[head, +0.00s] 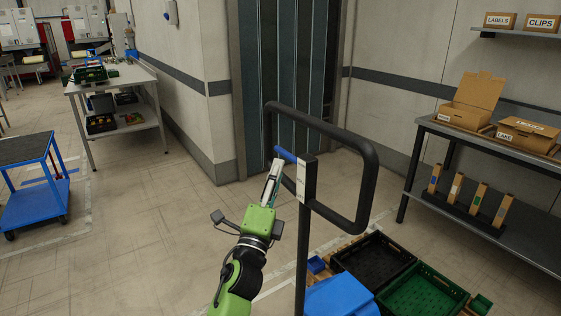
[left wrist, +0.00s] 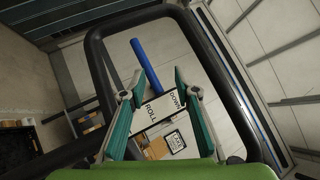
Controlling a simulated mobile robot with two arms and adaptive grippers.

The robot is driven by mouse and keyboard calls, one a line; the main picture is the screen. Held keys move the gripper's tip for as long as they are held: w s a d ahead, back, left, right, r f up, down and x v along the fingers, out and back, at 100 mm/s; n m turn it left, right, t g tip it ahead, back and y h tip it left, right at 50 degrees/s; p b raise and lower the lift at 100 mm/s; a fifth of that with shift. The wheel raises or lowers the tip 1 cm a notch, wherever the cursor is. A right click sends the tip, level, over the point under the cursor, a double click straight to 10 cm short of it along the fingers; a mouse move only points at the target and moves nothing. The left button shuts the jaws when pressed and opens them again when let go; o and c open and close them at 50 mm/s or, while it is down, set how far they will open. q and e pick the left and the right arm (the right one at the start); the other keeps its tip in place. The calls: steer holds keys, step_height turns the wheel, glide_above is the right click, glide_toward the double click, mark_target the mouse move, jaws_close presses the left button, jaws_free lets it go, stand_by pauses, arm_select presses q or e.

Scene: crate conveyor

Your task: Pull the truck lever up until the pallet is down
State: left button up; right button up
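The truck's blue lever (head: 285,155) sticks out to the left from the post of the black handle loop (head: 365,185). In the left wrist view the blue lever (left wrist: 147,65) lies ahead, in the gap between my fingers. A white label plate (left wrist: 163,107) reading ROLL and DOWN is below it. My left gripper (head: 274,172) is just under the lever in the head view. Its two teal fingers stand apart in the left wrist view (left wrist: 160,88), with nothing gripped. The pallet (head: 315,279) shows only as bits of wood under crates. My right gripper is out of view.
Black (head: 373,262), green (head: 424,291) and blue (head: 342,296) crates sit low behind the truck post. A shelf (head: 480,140) with cardboard boxes stands right. A blue cart (head: 38,205) and a work table (head: 110,77) stand left, with free floor between.

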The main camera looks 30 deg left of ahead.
arm_select(q)
steer(key=shift+s+d+f, duration=0.1)
steer(key=shift+s+f, duration=0.1)
steer(key=shift+s, duration=0.15)
stand_by(0.3)
